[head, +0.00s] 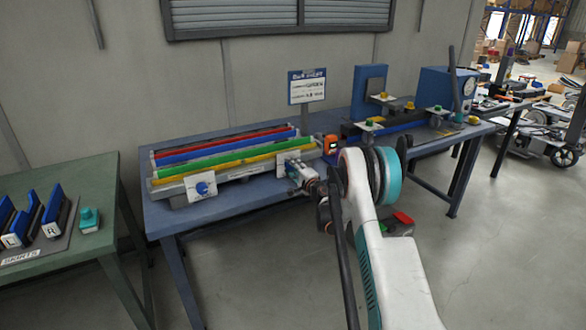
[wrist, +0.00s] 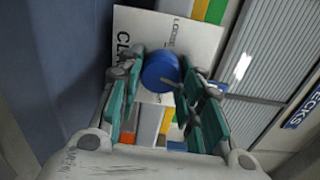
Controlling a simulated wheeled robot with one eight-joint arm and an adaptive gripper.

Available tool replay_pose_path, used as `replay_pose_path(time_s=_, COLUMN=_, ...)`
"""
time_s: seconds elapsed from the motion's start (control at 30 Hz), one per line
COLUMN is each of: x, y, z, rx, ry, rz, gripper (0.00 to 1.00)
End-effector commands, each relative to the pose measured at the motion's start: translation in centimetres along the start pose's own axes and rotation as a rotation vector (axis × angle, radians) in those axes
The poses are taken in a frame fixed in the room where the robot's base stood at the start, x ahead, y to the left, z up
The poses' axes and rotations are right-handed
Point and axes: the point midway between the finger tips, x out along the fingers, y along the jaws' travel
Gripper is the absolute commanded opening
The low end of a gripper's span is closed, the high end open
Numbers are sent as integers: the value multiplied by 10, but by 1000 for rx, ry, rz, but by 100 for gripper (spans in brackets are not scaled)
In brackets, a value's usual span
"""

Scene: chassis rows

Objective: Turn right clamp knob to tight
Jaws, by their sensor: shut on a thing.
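The right clamp knob (wrist: 160,72) is a round blue knob on a white plate (wrist: 203,38) with "LOOSE" and partly hidden "CLA..." lettering, seen in the wrist view. My gripper (wrist: 166,80) is shut on the knob, with green-padded fingers on both sides of it. In the head view the right clamp plate (head: 288,156) stands at the right front end of the coloured bars, and my gripper (head: 297,174) is against it, hiding the knob. The left clamp knob (head: 202,188) is blue on a white plate at the left front. The right knob's pointer position cannot be read.
Red, blue, green and yellow bars (head: 225,158) lie in a fixture on the blue table (head: 222,212). An orange device (head: 330,145) stands close right of my gripper. A sign (head: 306,88) stands behind. A green table (head: 92,222) is at left.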

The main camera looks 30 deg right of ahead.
Motion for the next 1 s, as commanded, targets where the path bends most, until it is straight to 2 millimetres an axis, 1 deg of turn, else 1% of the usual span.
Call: replay_pose_path(time_s=1.0, x=-1, y=4, z=1, rx=951, ry=1, rz=0, gripper=10)
